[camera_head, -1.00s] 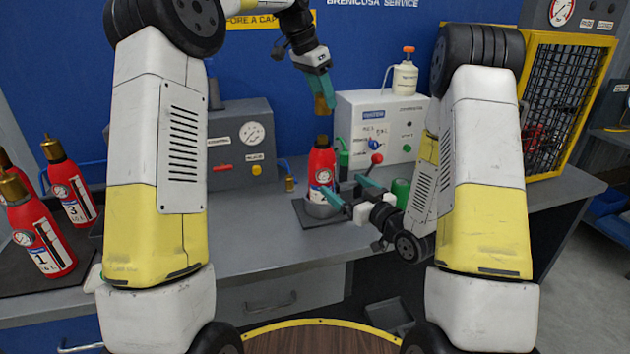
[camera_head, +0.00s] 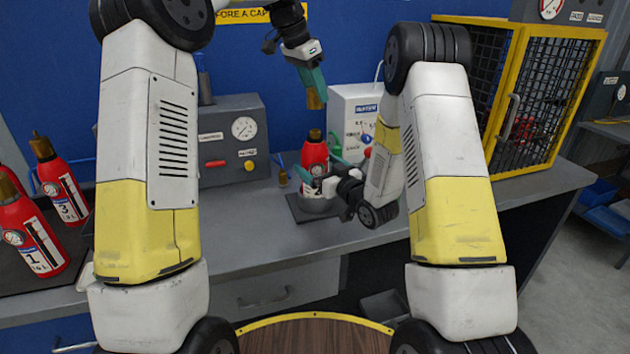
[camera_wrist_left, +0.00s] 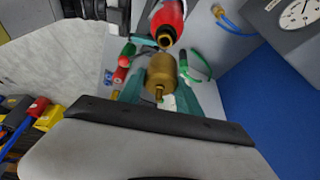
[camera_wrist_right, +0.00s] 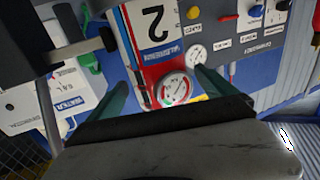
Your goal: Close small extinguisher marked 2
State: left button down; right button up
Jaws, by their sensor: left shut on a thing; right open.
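The small extinguisher marked 2 (camera_head: 314,153) is red and stands upright in a grey cup on a dark plate (camera_head: 298,213). Its neck is uncapped in the left wrist view (camera_wrist_left: 165,40). Its label with the 2 (camera_wrist_right: 153,28) fills the middle of the right wrist view, above a gauge. My left gripper (camera_head: 315,97) is shut on a brass valve head (camera_wrist_left: 161,75) and holds it above the neck, apart from it. My right gripper (camera_head: 324,164) is open at the extinguisher's body, its fingers (camera_wrist_right: 165,92) on either side; contact is unclear.
Extinguishers 1 (camera_head: 32,232) and 3 (camera_head: 62,185) stand on a dark mat at the left. A grey gauge panel (camera_head: 222,140) and a white filling unit (camera_head: 347,112) stand behind. A yellow-framed mesh cage (camera_head: 530,95) is at the right. The front bench strip is clear.

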aim_at(315, 108)
jog(key=shift+x, duration=1.05)
grip_shut()
pick_arm(q)
jog(key=shift+f, duration=2.45)
jog(key=shift+f, duration=0.9)
jog(key=shift+f, duration=0.6)
